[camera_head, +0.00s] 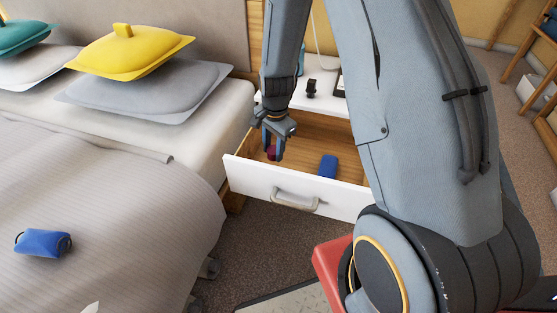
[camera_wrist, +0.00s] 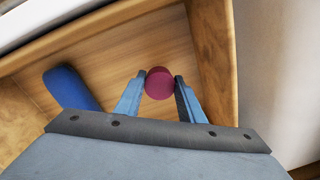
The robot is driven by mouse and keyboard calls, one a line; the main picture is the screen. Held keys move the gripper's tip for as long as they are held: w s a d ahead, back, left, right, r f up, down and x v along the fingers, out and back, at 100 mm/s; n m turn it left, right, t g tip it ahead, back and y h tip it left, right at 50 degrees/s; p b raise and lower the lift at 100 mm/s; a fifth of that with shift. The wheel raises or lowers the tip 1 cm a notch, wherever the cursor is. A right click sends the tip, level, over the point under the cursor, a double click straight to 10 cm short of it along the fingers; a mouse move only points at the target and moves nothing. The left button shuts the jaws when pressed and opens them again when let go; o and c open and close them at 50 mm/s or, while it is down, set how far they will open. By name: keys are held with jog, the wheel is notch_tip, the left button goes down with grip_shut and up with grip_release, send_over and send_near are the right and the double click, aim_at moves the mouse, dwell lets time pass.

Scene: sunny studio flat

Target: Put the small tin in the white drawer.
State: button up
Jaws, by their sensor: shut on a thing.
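The small tin (camera_wrist: 160,83) is round and dark red or maroon. My gripper (camera_wrist: 160,92) is shut on it, with one finger on each side. In the head view my gripper (camera_head: 273,150) points down into the open white drawer (camera_head: 256,185), near its left end, and the tin (camera_head: 271,153) shows partly behind the fingers. The drawer has a wooden inside and a pale handle on its front. In the wrist view the tin is over the wooden drawer floor (camera_wrist: 150,45), near a side wall. I cannot tell whether it touches the floor.
A blue case (camera_head: 328,166) lies in the drawer, right of the tin; it also shows in the wrist view (camera_wrist: 70,88). The bed (camera_head: 110,190) stands close on the left, with cushions and a blue pouch (camera_head: 43,242). A small dark object (camera_head: 312,88) stands on the white nightstand top.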

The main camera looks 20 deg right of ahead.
aim_at(273, 159)
jog(key=shift+f+b, duration=0.35)
jog(key=shift+f, duration=1.9)
jog(key=shift+f, duration=0.1)
jog(key=o, duration=1)
jog(key=shift+o, duration=0.2)
jog(key=r, duration=0.4)
jog(key=r+p, duration=0.1)
jog(key=r, duration=0.3)
jog(key=r+p, duration=0.1)
jog(key=r, duration=0.3)
jog(key=shift+s+d, duration=0.15)
jog(key=shift+s, duration=0.2)
jog(key=s+a+r+n, duration=0.3)
jog(key=s+r+n, duration=0.15)
jog(key=r, duration=0.25)
jog(key=s+a+r+n, duration=0.3)
jog(key=s+r, duration=0.3)
jog(key=r, duration=0.1)
jog(key=s+a+r+n, duration=0.1)
jog(key=s+r+n, duration=0.2)
jog(key=s, duration=0.4)
jog(key=s+a+r+n, duration=0.1)
jog(key=s+r+n, duration=0.2)
jog(key=s, duration=0.4)
jog(key=shift+a+r+n+g, duration=0.3)
jog(key=shift+n+g, duration=0.1)
jog(key=shift+n, duration=0.45)
